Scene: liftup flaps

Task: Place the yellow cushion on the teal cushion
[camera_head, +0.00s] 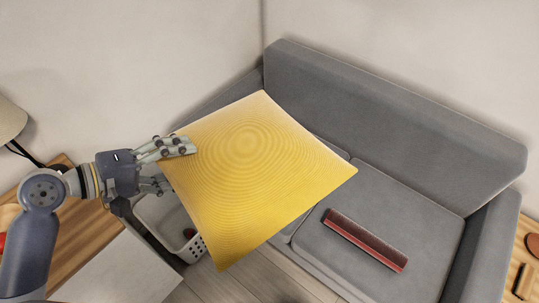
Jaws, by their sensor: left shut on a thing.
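The yellow cushion (265,165) is large and square with a pattern of rings. It is held up in the air in the middle of the view, in front of the grey sofa. My left gripper (176,165) is shut on its left edge, with fingers on both sides of the edge. The teal cushion does not show; the yellow cushion hides part of the sofa seat behind it. My right gripper is not in view.
The grey sofa (385,240) has a long dark red object (365,240) on its right seat. A white basket (165,222) stands below the cushion. Wooden tables are at the left and right edges. A lamp shade (8,120) is at the far left.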

